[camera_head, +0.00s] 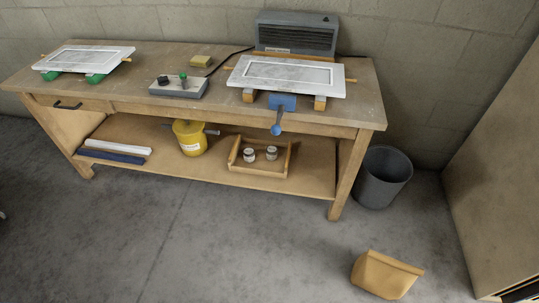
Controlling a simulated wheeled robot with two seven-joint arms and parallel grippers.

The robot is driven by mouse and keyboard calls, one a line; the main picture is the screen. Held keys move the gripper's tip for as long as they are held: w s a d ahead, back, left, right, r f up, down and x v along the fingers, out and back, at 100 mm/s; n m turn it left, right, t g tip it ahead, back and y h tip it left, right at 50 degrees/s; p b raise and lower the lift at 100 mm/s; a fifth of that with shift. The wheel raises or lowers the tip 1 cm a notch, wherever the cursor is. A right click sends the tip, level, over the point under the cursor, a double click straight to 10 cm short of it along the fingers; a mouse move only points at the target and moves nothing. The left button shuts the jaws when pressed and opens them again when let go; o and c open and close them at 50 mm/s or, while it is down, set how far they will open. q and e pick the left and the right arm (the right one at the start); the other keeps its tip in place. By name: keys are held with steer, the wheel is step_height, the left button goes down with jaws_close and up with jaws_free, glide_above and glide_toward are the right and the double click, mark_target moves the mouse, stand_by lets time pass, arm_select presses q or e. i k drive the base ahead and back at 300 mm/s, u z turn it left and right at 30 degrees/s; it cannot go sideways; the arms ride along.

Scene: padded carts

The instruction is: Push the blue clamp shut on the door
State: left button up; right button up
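A white panelled door (285,76) lies on wooden blocks at the right end of the workbench (220,112). A blue clamp (282,103) sits at the front edge of the bench by this door, with its round-ended handle (276,129) hanging down below the bench edge. I cannot tell how tightly the clamp bears on the door. A second white door (83,58) lies on green supports at the left end of the bench. Neither of my grippers is in view.
A grey heater-like box (295,35) stands behind the right door. A grey control box (179,87) is mid-bench. A dark bin (382,178) and tan bag (385,274) stand right; the floor (190,235) in front is clear.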

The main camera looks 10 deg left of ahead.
mark_target(282, 103)
steer(key=u, duration=0.65)
steer(key=i, duration=1)
steer(key=z, duration=0.5)
